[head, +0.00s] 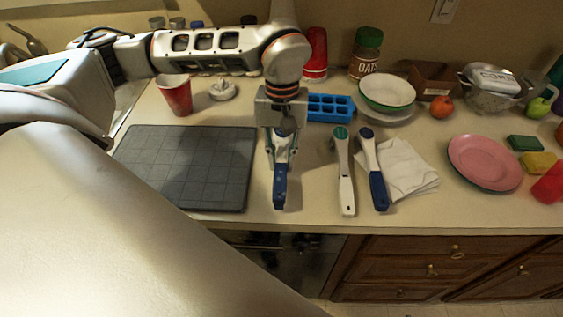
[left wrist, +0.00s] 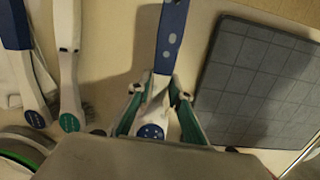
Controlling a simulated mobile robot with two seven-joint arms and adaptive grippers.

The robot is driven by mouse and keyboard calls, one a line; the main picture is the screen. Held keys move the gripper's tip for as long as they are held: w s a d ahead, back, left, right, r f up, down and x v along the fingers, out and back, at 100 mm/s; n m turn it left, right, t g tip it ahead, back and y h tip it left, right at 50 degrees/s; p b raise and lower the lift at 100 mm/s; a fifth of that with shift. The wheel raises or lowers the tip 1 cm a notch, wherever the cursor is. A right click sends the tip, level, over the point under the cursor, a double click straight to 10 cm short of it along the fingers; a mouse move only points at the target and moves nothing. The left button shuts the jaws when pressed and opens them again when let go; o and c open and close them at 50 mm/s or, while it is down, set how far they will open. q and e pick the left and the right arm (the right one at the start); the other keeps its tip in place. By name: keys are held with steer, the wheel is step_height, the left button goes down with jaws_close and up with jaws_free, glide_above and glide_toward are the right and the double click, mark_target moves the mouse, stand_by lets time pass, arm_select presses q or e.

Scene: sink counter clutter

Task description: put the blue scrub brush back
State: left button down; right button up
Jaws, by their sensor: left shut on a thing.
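My left gripper (head: 281,155) is shut on a scrub brush with a blue handle (head: 280,190) and a white neck. Its handle points to the counter's front edge, just right of the grey mat (head: 185,165). In the left wrist view, the fingers (left wrist: 160,92) sit on both sides of the brush's neck (left wrist: 153,122), and the blue handle (left wrist: 172,35) runs away from me. How high it is above the counter is unclear. A second blue-handled brush (head: 377,185) lies to the right, with a white brush with a green cap (head: 345,180) between. My right gripper is not in view.
A white cloth (head: 410,168) lies by the second blue brush. A blue ice tray (head: 330,107), bowl (head: 387,92) and red cup (head: 176,95) stand behind. A pink plate (head: 485,162) is at right. A bare counter strip separates the held brush from the white one.

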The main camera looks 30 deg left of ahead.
mark_target(282, 152)
arm_select(q)
steer(key=shift+f, duration=0.9)
steer(key=shift+f, duration=0.15)
steer(key=c, duration=1.8)
jaws_free()
steer(key=shift+c, duration=0.2)
steer(key=r, duration=0.8)
steer(key=w+r, duration=0.1)
steer(key=r, duration=0.3)
steer(key=shift+w+a+r, duration=0.1)
steer(key=shift+a, duration=0.25)
